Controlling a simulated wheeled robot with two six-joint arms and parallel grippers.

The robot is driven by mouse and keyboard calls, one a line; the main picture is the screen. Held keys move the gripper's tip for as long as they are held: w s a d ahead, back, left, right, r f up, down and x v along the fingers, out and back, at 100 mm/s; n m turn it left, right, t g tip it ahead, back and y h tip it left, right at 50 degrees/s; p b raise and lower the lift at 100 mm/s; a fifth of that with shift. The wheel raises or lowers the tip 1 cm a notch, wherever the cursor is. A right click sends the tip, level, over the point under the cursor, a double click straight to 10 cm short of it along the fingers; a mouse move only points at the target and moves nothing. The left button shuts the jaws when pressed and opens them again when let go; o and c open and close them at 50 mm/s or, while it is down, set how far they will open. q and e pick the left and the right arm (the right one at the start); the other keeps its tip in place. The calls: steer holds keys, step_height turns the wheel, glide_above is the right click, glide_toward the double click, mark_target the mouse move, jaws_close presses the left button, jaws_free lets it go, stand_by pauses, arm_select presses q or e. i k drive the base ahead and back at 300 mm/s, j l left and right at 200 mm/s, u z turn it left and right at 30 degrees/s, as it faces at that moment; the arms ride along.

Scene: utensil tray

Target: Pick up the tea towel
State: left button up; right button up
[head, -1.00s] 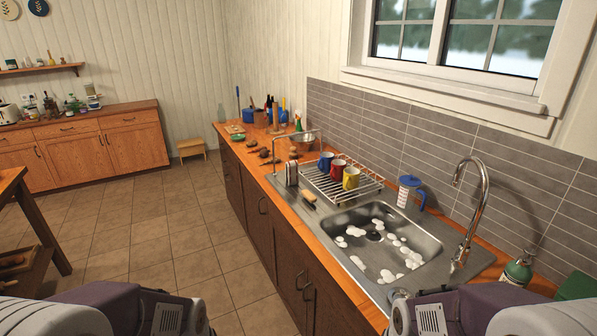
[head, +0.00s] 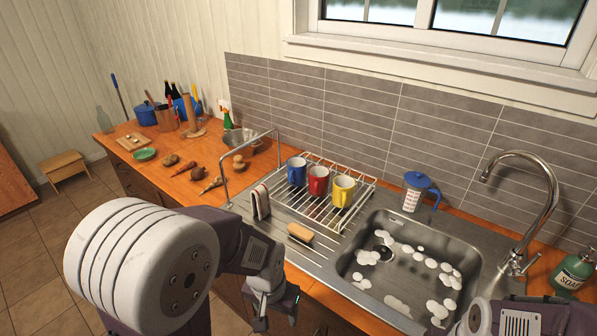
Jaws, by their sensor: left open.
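A small folded cloth (head: 260,202), pale with dark and reddish stripes, looks like the tea towel. It stands upright on the sink's drainer, left of the dish rack, near a metal rail frame (head: 222,178). My left gripper (head: 279,311) is open and empty. It is low in the picture, in front of the counter edge, below and apart from the towel. Part of my right arm shows at the bottom right; its gripper is out of the picture.
A wire rack (head: 325,205) holds blue, red and yellow mugs. A brush or sponge (head: 300,233) lies on the drainer before it. The sink (head: 345,262) holds foam. A tap (head: 548,200) and soap bottle (head: 573,272) stand right. Vegetables and pots crowd the counter's far left.

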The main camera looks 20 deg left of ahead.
mark_target(260, 198)
steer(key=i+j+z, duration=0.1)
steer(key=j+z, duration=0.3)
steer(key=j, duration=0.25)
steer(key=j+z, duration=0.4)
steer(key=j, duration=0.3)
steer(key=j+z, duration=0.4)
steer(key=j, duration=0.3)
steer(key=k+j+z, duration=0.25)
steer(key=j+z, duration=0.15)
steer(key=j, duration=0.25)
